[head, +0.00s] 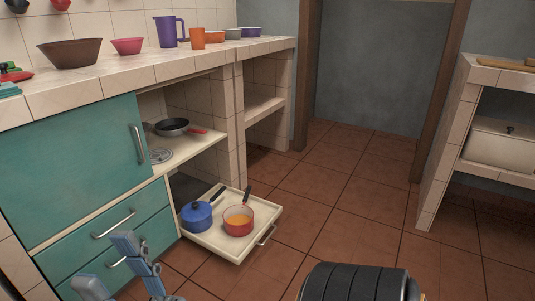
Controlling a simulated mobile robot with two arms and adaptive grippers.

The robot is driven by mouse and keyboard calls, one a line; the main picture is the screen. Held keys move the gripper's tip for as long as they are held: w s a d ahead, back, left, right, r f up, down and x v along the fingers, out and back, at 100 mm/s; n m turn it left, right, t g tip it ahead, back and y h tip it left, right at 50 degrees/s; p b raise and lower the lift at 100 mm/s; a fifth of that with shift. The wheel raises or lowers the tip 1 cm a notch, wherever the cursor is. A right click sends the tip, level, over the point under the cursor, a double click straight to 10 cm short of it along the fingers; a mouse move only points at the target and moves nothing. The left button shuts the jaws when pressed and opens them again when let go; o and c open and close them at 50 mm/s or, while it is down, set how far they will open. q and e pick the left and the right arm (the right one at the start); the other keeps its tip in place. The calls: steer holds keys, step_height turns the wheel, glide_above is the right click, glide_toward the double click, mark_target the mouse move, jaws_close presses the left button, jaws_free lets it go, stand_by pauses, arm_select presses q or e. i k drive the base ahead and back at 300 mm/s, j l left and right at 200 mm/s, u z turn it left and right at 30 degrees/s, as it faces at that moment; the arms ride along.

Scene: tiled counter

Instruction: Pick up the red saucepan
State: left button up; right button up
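The red saucepan (231,228) stands upright in the pulled-out white drawer (222,247), with an orange inside and a dark handle pointing up and back.
A blue lidded pot (196,217) stands just left of the saucepan in the same drawer. A frying pan (172,127) lies on the shelf above. The counter (190,67) holds bowls and a purple jug (169,32). The tiled floor (340,210) to the right is clear.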

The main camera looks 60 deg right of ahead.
mark_target(239, 220)
steer(key=z, duration=1.8)
steer(key=i+l+u, duration=0.1)
steer(key=u, duration=0.3)
steer(key=i+l+u, duration=0.1)
steer(key=u, duration=0.35)
steer(key=l+u, duration=0.15)
steer(key=u, duration=0.25)
steer(key=i+l+u, duration=0.1)
steer(key=u, duration=0.35)
steer(key=l+u, duration=0.2)
steer(key=l, duration=0.35)
steer(key=l+u, duration=0.15)
steer(key=l, duration=0.4)
steer(key=l+u, duration=0.2)
steer(key=l, duration=0.35)
steer(key=l+u, duration=0.15)
steer(key=l, duration=0.35)
steer(key=k+l+u, duration=0.2)
steer(key=l, duration=0.35)
steer(key=k+l+u, duration=0.2)
steer(key=l, duration=0.3)
steer(key=k+l, duration=0.1)
steer(key=l, duration=0.4)
steer(key=k+l, duration=0.1)
steer(key=l, duration=0.35)
steer(key=k+l, duration=0.1)
steer(key=l, duration=0.4)
steer(key=k+l, duration=0.1)
steer(key=l, duration=0.4)
